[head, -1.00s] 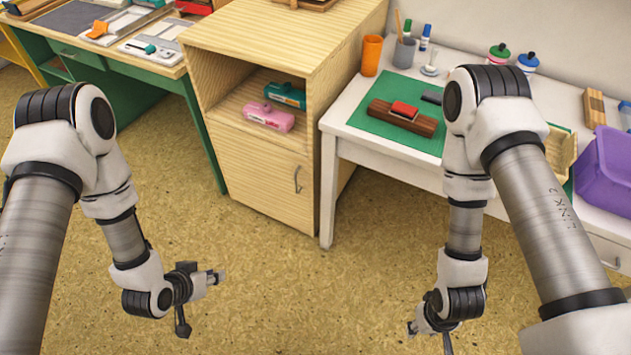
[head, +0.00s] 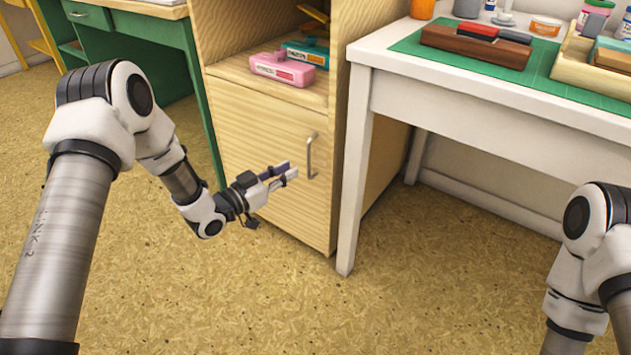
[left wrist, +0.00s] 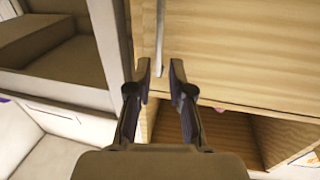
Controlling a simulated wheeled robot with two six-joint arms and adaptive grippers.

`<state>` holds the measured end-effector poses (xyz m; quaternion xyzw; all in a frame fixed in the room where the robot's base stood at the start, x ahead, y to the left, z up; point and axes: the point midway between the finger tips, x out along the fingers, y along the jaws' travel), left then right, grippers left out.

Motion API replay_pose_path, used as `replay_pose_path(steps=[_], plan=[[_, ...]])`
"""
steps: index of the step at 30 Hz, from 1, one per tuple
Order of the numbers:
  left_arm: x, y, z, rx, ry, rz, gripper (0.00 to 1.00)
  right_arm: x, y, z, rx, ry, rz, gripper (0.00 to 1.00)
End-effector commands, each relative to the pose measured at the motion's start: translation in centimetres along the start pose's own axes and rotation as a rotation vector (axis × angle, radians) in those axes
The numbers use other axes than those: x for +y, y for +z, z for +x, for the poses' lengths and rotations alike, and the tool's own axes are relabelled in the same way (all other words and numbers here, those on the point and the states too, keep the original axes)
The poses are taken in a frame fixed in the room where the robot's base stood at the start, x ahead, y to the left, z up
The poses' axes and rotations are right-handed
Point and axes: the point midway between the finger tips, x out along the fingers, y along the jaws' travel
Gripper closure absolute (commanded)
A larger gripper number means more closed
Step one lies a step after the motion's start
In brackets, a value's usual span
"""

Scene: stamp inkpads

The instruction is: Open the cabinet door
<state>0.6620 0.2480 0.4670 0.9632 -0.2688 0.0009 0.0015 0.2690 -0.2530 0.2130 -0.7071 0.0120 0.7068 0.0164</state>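The cabinet door (head: 262,165) is light wood and shut, below an open shelf. Its metal bar handle (head: 311,157) stands upright near the door's right edge. My left gripper (head: 288,172) is open and empty, its fingertips just left of the handle and pointing at it. In the left wrist view, the two dark fingers (left wrist: 161,72) are spread, and the handle (left wrist: 159,38) runs down toward the gap between them. I cannot tell whether any finger touches it. My right gripper is out of view.
A pink stamp (head: 282,69) and a teal one (head: 306,52) lie on the cabinet shelf. A white table (head: 455,90) stands close on the right, its leg beside the cabinet. A green desk (head: 165,38) is on the left. The floor in front is clear.

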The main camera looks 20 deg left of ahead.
Motion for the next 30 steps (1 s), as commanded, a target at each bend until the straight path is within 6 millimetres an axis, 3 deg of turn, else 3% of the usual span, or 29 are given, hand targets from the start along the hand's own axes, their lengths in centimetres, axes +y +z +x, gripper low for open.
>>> replay_pose_path(steps=[13, 21, 22, 24, 30], plan=[[0.1, 0.1, 7.1, -0.001, 0.002, 0.003, 0.80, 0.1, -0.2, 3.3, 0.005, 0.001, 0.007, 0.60], [0.1, -0.2, 7.6, -0.003, 0.001, -0.001, 0.80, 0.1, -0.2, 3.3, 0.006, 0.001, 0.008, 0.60], [0.1, -0.2, 7.6, -0.003, 0.001, -0.001, 0.83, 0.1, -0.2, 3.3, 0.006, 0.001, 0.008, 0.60], [0.1, -0.2, 7.6, -0.003, 0.000, -0.001, 1.00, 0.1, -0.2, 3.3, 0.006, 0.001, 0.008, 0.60], [0.1, -0.2, 7.6, -0.003, 0.001, -0.001, 1.00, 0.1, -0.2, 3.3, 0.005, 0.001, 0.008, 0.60]])
